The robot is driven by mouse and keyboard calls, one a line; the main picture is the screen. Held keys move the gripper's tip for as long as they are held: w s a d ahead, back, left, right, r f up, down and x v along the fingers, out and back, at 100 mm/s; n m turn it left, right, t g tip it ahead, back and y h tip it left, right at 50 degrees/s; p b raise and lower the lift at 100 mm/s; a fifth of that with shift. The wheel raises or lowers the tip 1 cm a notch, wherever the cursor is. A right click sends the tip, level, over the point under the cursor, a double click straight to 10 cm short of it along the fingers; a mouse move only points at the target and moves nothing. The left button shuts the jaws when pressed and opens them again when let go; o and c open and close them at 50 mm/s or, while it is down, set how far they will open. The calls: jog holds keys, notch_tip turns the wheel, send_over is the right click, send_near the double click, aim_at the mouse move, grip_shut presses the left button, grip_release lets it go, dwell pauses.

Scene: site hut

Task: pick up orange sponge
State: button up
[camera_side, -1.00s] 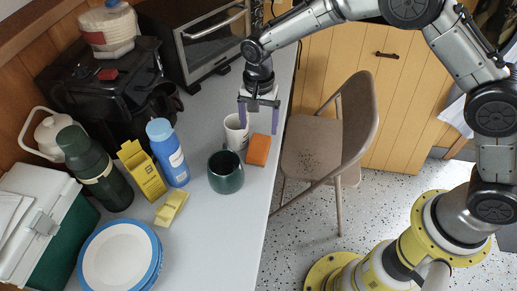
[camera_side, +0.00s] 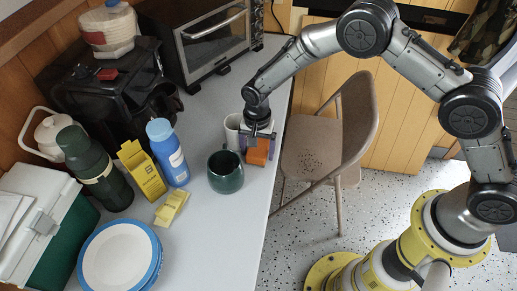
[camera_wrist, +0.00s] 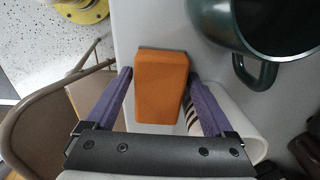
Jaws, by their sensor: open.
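The orange sponge (camera_side: 257,156) lies on the grey counter near its right edge, beside the dark green mug. In the wrist view the sponge (camera_wrist: 161,88) sits between the two purple fingers of my gripper (camera_wrist: 160,80). The fingers are open, one on each side, with a gap on the left and a narrower one on the right. In the side view my gripper (camera_side: 257,150) is down at the sponge and hides part of it.
The dark green mug (camera_side: 226,174) stands close to the sponge, and a white mug (camera_side: 232,128) stands just behind, close to a finger. A blue bottle (camera_side: 166,152), yellow box (camera_side: 143,171) and plates (camera_side: 117,258) are further left. A chair (camera_side: 328,146) stands beyond the counter edge.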

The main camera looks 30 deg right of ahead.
jog(key=c, duration=1.1)
jog(key=shift+r, duration=0.2)
jog(key=shift+r, duration=0.25)
notch_tip(320, 180, up, 2)
jog(key=s+d+r, duration=0.5)
jog(key=s+r, duration=0.5)
jog(key=s, duration=0.3)
jog(key=shift+d, duration=0.15)
jog(key=shift+r, duration=0.1)
